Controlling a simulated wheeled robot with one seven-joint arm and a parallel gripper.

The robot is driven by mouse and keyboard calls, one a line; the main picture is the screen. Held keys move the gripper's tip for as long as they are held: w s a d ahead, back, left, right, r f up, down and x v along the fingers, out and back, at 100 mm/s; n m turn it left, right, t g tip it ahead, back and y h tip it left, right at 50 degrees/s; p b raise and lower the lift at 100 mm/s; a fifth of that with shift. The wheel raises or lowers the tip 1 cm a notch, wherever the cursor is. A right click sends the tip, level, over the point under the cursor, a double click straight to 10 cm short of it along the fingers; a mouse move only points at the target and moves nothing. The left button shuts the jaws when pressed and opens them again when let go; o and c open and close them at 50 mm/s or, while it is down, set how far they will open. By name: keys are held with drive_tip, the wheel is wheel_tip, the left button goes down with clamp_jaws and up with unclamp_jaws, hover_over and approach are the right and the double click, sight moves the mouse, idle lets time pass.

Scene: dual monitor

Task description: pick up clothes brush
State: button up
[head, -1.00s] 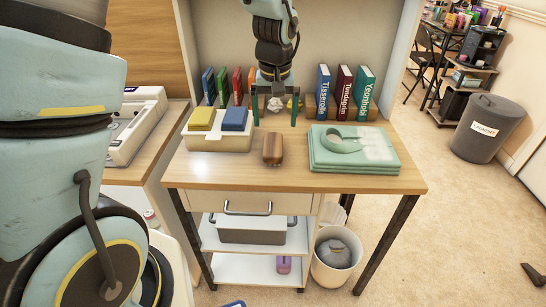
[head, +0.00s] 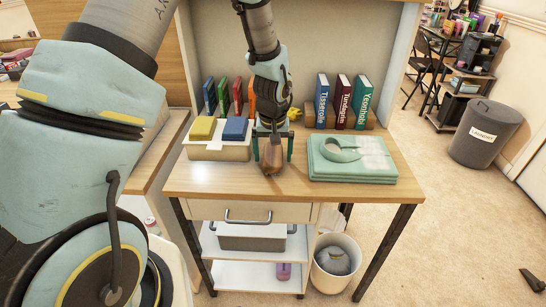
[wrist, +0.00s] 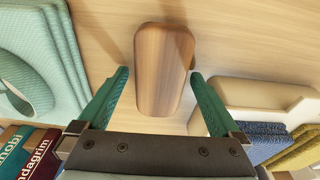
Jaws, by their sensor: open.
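The clothes brush, a brown wooden rounded block (head: 271,160), lies on the wooden desk. In the wrist view the brush (wrist: 162,70) lies lengthwise between my fingers. My gripper (head: 272,158) is open with its green fingers pointing down, one on each side of the brush. In the wrist view, gaps show between the brush and both fingertips of my gripper (wrist: 159,75). The brush's underside is hidden.
Folded green cloths (head: 350,168) with a ring-shaped item on top lie to the right. A cream box (head: 215,155) with yellow and blue blocks stands to the left. Books (head: 342,102) stand behind. The desk's front strip (head: 300,192) is clear.

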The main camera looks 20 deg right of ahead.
sight(274, 153)
drive_tip(key=shift+c, duration=0.2)
drive_tip(key=c, duration=1.4)
wheel_tip(274, 153, up, 10)
drive_tip(key=shift+r+b, duration=0.1)
drive_tip(key=shift+b, duration=0.55)
drive_tip(key=o, duration=0.9)
drive_tip(key=c, duration=0.7)
drive_tip(key=shift+o, duration=0.2)
drive_tip(key=shift+d, duration=0.15)
